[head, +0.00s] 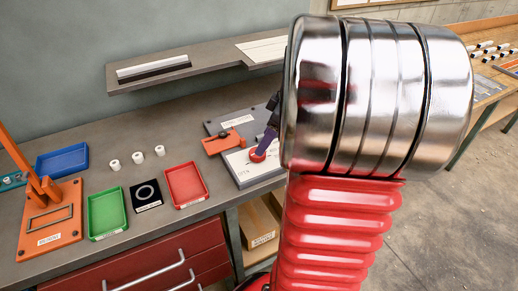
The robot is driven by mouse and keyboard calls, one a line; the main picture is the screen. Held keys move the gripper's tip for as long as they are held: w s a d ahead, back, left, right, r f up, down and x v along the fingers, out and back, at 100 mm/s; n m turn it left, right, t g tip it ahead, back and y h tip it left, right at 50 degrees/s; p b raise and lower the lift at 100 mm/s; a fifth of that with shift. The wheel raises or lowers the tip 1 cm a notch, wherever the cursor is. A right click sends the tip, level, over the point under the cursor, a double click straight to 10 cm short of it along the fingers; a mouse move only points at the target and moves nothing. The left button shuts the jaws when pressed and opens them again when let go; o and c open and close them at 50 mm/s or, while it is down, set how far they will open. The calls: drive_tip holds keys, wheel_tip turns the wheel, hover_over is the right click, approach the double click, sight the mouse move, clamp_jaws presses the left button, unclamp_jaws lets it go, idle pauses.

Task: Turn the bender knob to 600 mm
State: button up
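A small red round knob (258,155) sits on a white plate with print (256,173) at the back right of the bench. An orange part (224,143) stands just left of it on a grey plate. My gripper (266,145) shows only in part as a dark and purple piece reaching down to the knob from the upper right. Its tip is at or just above the knob; I cannot tell if it touches. My large silver and red arm hides the rest of the gripper and the area to the right. The scale marks are too small to read.
A grey shelf (205,66) overhangs the back of the bench. Green (107,212), red (186,184) and blue (62,161) trays, a black ring pad (146,195), white cylinders (137,157) and an orange press (50,215) stand to the left. Red drawers (150,270) are below.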

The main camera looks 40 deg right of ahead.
sight(253, 158)
drive_tip(key=x, duration=0.5)
drive_tip(key=shift+w+f, duration=0.15)
drive_tip(key=shift+f, duration=0.15)
drive_tip(key=c, duration=1.1)
